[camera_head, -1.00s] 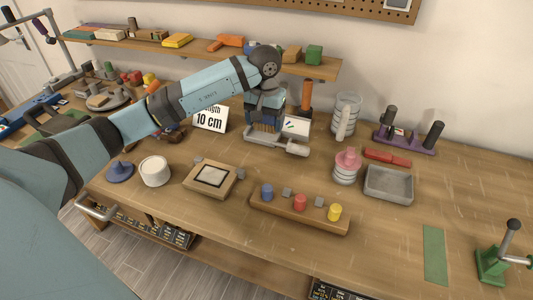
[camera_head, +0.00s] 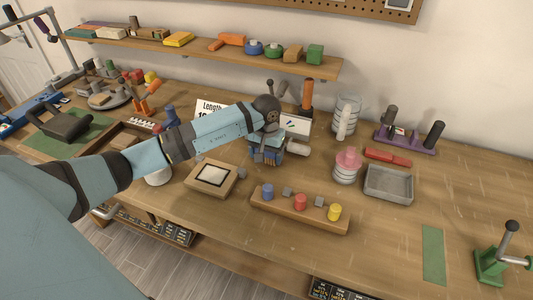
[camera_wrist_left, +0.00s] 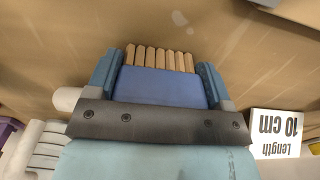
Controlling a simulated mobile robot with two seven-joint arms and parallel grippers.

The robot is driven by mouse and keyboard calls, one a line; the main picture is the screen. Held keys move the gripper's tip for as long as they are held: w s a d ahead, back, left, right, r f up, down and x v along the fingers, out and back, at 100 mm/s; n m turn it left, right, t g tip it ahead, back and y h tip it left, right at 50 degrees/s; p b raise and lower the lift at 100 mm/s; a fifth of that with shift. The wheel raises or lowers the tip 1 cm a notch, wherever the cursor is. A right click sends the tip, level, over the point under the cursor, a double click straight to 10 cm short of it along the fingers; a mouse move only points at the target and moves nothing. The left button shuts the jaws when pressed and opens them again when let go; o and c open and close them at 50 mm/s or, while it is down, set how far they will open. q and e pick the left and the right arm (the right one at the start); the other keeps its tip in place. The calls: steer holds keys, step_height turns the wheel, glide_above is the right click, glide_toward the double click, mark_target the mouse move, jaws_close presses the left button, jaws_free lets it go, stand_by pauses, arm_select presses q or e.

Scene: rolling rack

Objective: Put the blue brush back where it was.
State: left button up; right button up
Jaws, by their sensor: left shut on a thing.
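The blue brush (camera_wrist_left: 160,86) is held in my left gripper (camera_wrist_left: 160,75), which is shut with one finger on each side of it. In the left wrist view its tan bristles point away from the wrist over the wooden bench. In the head view my left gripper (camera_head: 266,158) is low over the middle of the bench, mostly covering the brush. I cannot tell whether the brush touches the bench. My right gripper is not in view.
A "Length 10 cm" sign (camera_head: 206,107) stands behind my left arm. A wooden block with a framed pale square (camera_head: 213,175) and a board with coloured pegs (camera_head: 310,212) lie in front. A pink-topped stack (camera_head: 347,168) and grey tray (camera_head: 388,184) are to the right.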

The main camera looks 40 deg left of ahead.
arm_select(q)
steer(key=shift+f, duration=0.2)
steer(key=o, duration=0.8)
steer(key=shift+o, duration=0.2)
steer(key=shift+r, duration=0.15)
step_height(320, 180, up, 12)
steer(key=shift+r+b, duration=0.1)
steer(key=shift+b, duration=0.55)
